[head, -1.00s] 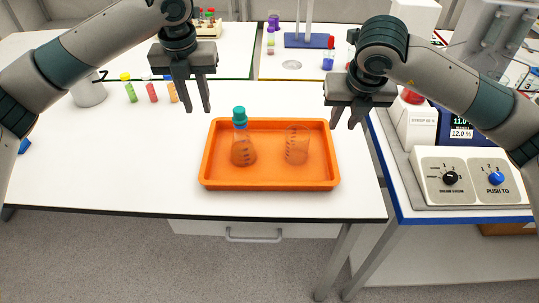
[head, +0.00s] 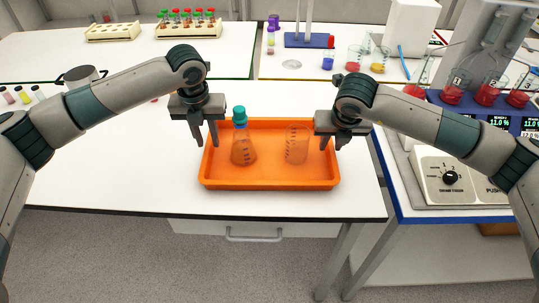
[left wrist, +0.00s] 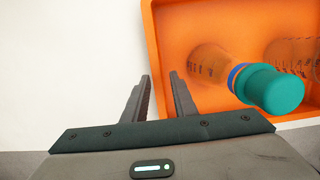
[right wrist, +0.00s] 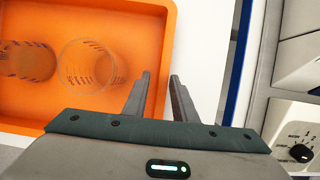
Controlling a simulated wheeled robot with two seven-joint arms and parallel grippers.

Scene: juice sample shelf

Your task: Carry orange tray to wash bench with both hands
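The orange tray (head: 268,183) lies on the white bench near its front edge. A flask with a teal cap (head: 242,148) and a clear beaker (head: 296,145) stand in it. My left gripper (head: 205,143) is open above the tray's left rim; in the left wrist view its fingers (left wrist: 162,85) point at the left wall with nothing between them visibly gripped. My right gripper (head: 334,146) is at the tray's right rim; in the right wrist view its fingers (right wrist: 160,85) are open, one on each side of the right wall's line.
A blue-edged bench (head: 399,205) with a control box (head: 446,178) and red-filled beakers stands close on the right. Tube racks (head: 188,25) and glassware are on benches behind. A grey pot (head: 82,76) stands at back left.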

